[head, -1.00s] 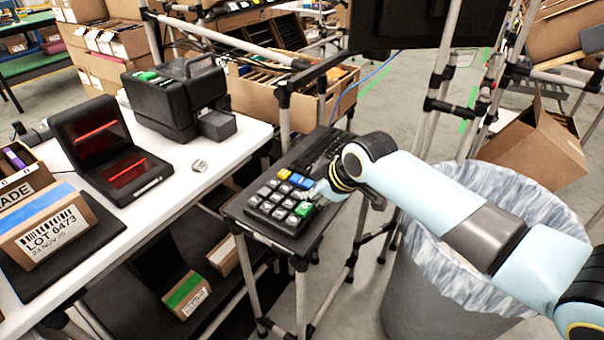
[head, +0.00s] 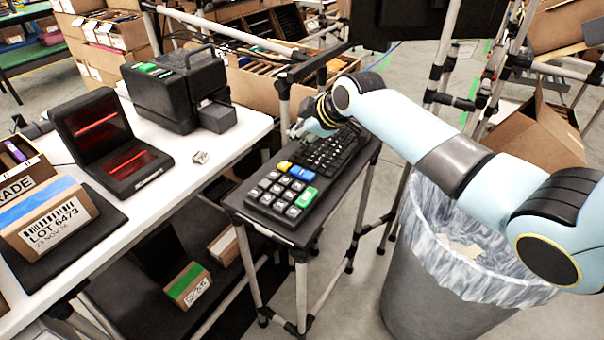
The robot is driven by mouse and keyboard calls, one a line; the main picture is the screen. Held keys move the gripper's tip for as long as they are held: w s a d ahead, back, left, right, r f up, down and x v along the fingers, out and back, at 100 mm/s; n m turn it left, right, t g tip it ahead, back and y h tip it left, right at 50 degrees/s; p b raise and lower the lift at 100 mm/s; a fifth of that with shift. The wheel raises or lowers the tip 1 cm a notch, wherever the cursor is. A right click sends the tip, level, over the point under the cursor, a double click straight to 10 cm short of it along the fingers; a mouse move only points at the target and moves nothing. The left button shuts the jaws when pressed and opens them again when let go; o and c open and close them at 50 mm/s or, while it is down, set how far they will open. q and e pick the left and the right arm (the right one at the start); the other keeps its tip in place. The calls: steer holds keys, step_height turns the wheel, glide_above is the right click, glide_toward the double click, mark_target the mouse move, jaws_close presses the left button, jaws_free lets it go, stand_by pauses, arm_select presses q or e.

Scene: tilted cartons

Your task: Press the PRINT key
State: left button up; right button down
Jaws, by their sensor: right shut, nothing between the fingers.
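A black keyboard (head: 322,154) with a block of grey number keys (head: 277,189) at its near end lies on a small dark stand. The block has a green key (head: 307,197), a yellow key (head: 285,167) and blue keys (head: 300,172). Key lettering is too small to read, so I cannot tell which is PRINT. My right gripper (head: 297,131) is shut and empty, near the far left part of the keyboard, away from the coloured keys. It appears above the keyboard; its exact height is unclear. My left gripper is out of view.
A white table (head: 222,150) at left holds a black label printer (head: 175,95), a scanner with red lines (head: 110,145) and a small carton (head: 48,225). A lined bin (head: 430,285) stands right of the keyboard stand (head: 262,222). Metal posts rise behind.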

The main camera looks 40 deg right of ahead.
steer(key=b, duration=0.6)
glide_above(300, 173)
step_height(300, 173, down, 7)
steer(key=shift+f, duration=0.1)
steer(key=shift+f+b, duration=0.3)
steer(key=shift+f, duration=0.1)
stand_by(0.6)
steer(key=shift+f, duration=0.45)
